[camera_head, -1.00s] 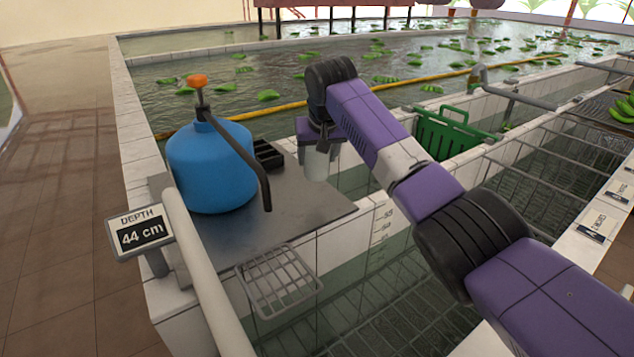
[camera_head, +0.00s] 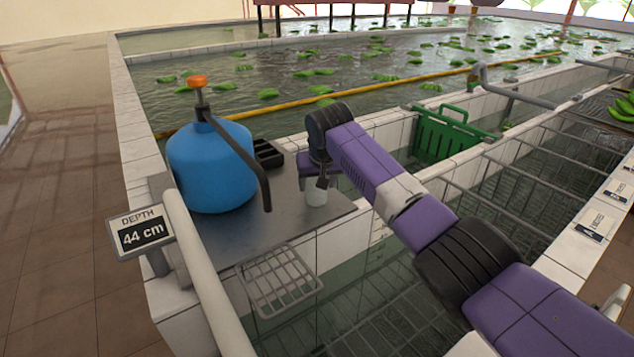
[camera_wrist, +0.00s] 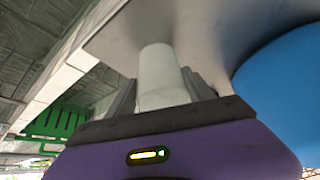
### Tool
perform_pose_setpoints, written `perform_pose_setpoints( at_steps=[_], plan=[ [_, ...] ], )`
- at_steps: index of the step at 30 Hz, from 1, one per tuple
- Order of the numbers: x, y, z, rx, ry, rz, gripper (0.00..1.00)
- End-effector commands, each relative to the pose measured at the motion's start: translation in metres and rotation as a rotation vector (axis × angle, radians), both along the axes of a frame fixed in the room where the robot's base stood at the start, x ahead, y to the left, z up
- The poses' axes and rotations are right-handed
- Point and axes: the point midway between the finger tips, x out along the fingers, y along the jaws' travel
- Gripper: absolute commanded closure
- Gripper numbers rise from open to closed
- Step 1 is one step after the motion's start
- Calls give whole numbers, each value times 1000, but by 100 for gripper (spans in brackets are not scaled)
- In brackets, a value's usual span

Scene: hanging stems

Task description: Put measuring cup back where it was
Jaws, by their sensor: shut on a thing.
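The measuring cup (camera_head: 316,197) is a whitish cylinder, upright over the right part of the steel worktop (camera_head: 300,222). My gripper (camera_head: 321,183) is shut on it from above. The wrist view shows the cup (camera_wrist: 158,70) between the two dark fingers of my gripper (camera_wrist: 160,95), with the grey worktop (camera_wrist: 205,30) beyond it. The cup's base is at or just above the worktop; I cannot tell whether it touches. Its upper part is partly hidden by the gripper in the head view.
A blue tank (camera_head: 211,170) with an orange knob and a black lever stands left of the cup. A black tray (camera_head: 267,154) lies behind. A wire rack (camera_head: 278,280) hangs at the worktop's front. A green crate (camera_head: 445,135) and water basins lie to the right.

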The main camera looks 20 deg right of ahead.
Motion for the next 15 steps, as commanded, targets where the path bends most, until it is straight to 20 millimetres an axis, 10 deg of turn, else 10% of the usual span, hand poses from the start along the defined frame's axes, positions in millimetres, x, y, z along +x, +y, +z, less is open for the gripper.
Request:
perform_pose_setpoints(
  at_steps=[1,2,5,15],
  plan=[
    [0,1,-2,1,1,0,100],
    [0,0,-2,1,1,0,37],
    [0,0,-2,0,1,0,18],
    [0,0,0,0,0,0,17]
  ],
)
